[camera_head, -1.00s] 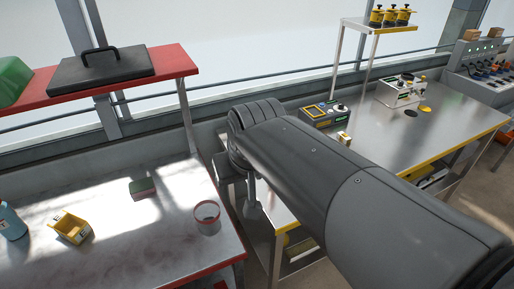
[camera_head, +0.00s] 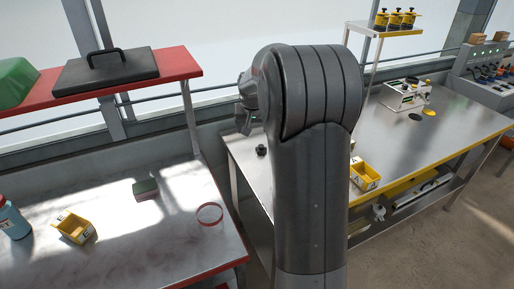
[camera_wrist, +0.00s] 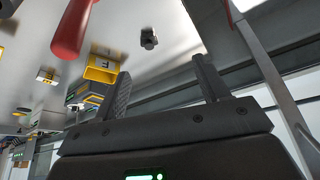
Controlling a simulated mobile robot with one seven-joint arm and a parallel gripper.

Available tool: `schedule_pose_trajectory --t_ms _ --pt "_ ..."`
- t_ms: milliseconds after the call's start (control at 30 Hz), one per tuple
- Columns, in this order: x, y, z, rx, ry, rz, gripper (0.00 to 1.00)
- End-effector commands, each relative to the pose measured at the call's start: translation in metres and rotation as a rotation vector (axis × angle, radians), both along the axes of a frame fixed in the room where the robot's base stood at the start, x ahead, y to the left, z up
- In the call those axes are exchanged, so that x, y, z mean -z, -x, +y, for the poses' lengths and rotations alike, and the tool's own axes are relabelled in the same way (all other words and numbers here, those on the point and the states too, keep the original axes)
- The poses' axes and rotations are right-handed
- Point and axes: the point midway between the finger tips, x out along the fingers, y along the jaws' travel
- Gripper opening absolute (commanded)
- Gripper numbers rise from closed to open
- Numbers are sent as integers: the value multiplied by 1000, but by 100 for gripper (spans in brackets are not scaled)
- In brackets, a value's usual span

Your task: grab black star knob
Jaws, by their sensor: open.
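The black star knob (camera_head: 262,150) is a small dark piece on the left part of the steel table in the head view, just below my gripper (camera_head: 246,118). In the wrist view a small black piece that looks like the knob (camera_wrist: 149,39) lies on the steel surface, beyond the fingertips and roughly in line with the gap between them. My gripper (camera_wrist: 161,68) is open and empty, its two fingers apart and not touching the knob. My arm hides part of the table in the head view.
A yellow bin (camera_wrist: 103,68) and a red rod-like thing (camera_wrist: 73,30) are left of the knob in the wrist view. In the head view a yellow bin (camera_head: 365,176) stands on the steel table (camera_head: 440,130). A red shelf (camera_head: 180,75) is left of my gripper.

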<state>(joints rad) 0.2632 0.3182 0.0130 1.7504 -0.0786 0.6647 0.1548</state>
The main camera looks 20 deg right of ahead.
Motion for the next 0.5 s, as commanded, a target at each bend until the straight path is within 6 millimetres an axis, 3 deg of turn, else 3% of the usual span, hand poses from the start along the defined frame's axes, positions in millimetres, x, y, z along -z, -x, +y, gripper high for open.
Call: schedule_pose_trajectory --t_ms 100,233,500 --pt "35 -27 -25 35 -5 12 68" --pt "64 -48 -46 61 -7 15 68" --pt "95 -65 -65 87 -11 18 68"
